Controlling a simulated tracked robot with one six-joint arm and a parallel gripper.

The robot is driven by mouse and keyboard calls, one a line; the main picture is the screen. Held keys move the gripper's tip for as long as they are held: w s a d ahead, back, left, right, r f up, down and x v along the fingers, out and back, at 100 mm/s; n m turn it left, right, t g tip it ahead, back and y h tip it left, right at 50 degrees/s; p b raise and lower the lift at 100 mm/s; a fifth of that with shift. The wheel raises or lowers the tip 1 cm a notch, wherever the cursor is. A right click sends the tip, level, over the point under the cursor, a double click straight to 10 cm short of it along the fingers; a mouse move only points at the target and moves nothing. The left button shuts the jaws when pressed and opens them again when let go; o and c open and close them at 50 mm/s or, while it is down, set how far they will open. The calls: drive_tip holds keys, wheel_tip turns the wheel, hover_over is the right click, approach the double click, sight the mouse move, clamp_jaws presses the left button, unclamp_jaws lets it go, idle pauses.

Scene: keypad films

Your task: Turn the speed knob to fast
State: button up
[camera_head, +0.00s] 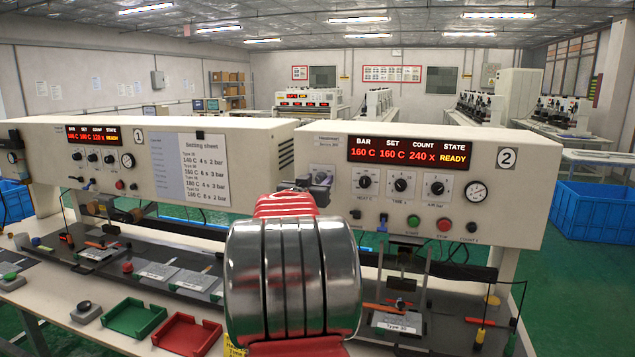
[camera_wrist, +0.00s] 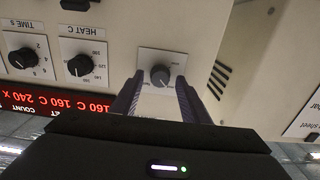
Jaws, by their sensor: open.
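A small dark knob (camera_wrist: 160,75) on a light square plate shows in the wrist view, which is turned upside down. I take it for the speed knob; its plate lettering is too small to read. My gripper (camera_wrist: 160,82) is open, its two dark fingers pointing at the panel with the knob between their tips. I cannot tell whether they touch it. In the head view my gripper (camera_head: 312,184) is in front of the left end of machine 2's panel (camera_head: 455,215), where my arm and gripper hide part of the knob plate.
Beside it are the heat knob (camera_wrist: 80,65) and time knob (camera_wrist: 22,58). The display (camera_head: 409,152) reads BAR 160 C, SET 160 C, COUNT 240 x, READY. Below are a green button (camera_head: 385,223) and a red one (camera_head: 444,224). Green (camera_head: 133,334) and red (camera_head: 187,351) trays lie on the bench.

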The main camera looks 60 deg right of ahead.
clamp_jaws()
idle(0.5)
drive_tip(key=shift+m, duration=0.3)
drive_tip(key=m, duration=0.4)
drive_tip(key=shift+s, duration=0.1)
drive_tip(key=m, duration=0.4)
drive_tip(key=shift+f+m, duration=0.1)
drive_tip(key=shift+m, duration=0.2)
drive_tip(key=m, duration=0.4)
drive_tip(key=shift+s+f+m, duration=0.1)
drive_tip(key=shift+m, duration=0.2)
drive_tip(key=m, duration=0.4)
drive_tip(key=shift+f, duration=0.25)
